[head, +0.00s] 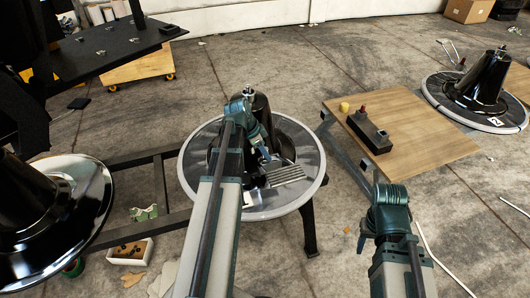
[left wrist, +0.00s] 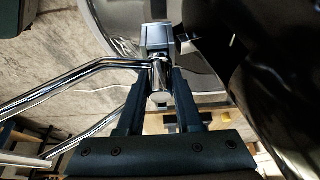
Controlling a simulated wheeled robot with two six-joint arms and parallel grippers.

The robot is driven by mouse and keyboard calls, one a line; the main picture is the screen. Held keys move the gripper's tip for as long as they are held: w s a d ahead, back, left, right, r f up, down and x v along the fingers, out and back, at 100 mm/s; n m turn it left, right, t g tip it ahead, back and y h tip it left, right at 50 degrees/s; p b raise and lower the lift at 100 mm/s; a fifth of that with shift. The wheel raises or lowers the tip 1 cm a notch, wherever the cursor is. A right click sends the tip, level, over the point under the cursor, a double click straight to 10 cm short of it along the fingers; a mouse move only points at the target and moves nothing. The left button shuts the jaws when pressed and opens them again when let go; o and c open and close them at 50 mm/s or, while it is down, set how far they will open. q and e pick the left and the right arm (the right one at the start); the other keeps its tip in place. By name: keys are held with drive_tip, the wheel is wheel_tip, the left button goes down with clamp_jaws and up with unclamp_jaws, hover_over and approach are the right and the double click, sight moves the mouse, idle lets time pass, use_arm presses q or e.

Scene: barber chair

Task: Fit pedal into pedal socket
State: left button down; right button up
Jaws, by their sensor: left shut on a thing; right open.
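The pedal has a ridged plate (head: 288,175) over the round chrome base in the head view. In the left wrist view it shows as bent chrome rods (left wrist: 75,80) meeting a short cylinder with a square block (left wrist: 157,38) at its end. My left gripper (head: 266,152), also in the left wrist view (left wrist: 160,92), is shut on the pedal at this cylinder. The block is close beside the glossy black column (left wrist: 265,75). The socket is not clearly seen; a dark angular part (left wrist: 205,45) shows by the block, and I cannot tell whether they touch. My right gripper (head: 388,194) is open, its fingertips mostly hidden.
The chrome base disc (head: 310,150) with its black column (head: 262,104) stands on a dark frame. A wooden board (head: 425,135) at right carries a black block and small parts. Another base (head: 45,210) is at left. A white box (head: 129,252) lies below.

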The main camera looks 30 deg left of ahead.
use_arm(q)
drive_tip(key=shift+f+b, duration=0.35)
drive_tip(key=shift+f, duration=0.05)
idle(0.4)
drive_tip(key=c, duration=0.5)
unclamp_jaws()
wheel_tip(320, 180, up, 8)
drive_tip(key=p, duration=0.8)
drive_tip(key=shift+r, duration=0.1)
